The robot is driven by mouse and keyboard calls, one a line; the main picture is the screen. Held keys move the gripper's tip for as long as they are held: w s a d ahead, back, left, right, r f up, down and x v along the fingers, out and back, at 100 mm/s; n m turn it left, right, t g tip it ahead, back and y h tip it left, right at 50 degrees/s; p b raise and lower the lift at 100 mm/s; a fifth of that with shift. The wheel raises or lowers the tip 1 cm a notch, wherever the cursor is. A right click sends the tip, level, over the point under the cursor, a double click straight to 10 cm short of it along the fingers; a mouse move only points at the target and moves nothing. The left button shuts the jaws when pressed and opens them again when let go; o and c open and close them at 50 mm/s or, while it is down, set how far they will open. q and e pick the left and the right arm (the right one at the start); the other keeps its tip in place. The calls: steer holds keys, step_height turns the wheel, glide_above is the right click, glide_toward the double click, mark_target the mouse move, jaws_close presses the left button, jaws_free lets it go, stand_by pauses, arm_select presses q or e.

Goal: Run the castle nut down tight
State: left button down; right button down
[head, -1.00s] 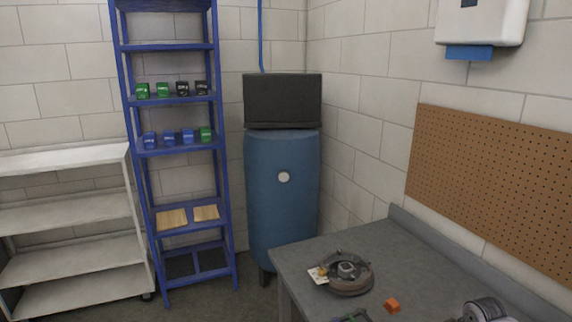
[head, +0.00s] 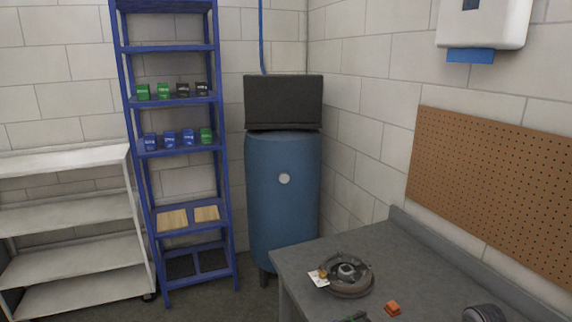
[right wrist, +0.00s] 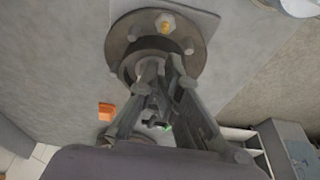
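The hub assembly (head: 346,276), a dark round flange with a raised centre, lies on the grey bench. A small brass-coloured piece, perhaps the castle nut (head: 323,274), is on a white card at its left edge. In the right wrist view the hub (right wrist: 120,48) is beyond the fingers, and a brass nut-like piece (right wrist: 165,23) shows at its far edge. My right gripper (right wrist: 165,66) points toward the hub, its fingertips a little apart, with nothing clearly held between them. The fingers hide part of the hub. My left gripper is not in view.
An orange block (head: 392,308) lies on the bench (head: 430,270) right of the hub. A dark greenish item (head: 354,317) is cut off at the bottom edge. A pegboard (head: 490,190) is on the wall. The bench behind the hub is clear.

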steer(key=shift+s+a+f, duration=0.1)
steer(key=shift+s+f, duration=0.05)
steer(key=shift+s, duration=0.15)
step_height(320, 180, up, 3)
steer(key=p, duration=0.3)
steer(key=r, duration=0.3)
steer(key=shift+w+d, duration=0.1)
steer(key=shift+d, duration=0.1)
steer(key=shift+r, duration=0.1)
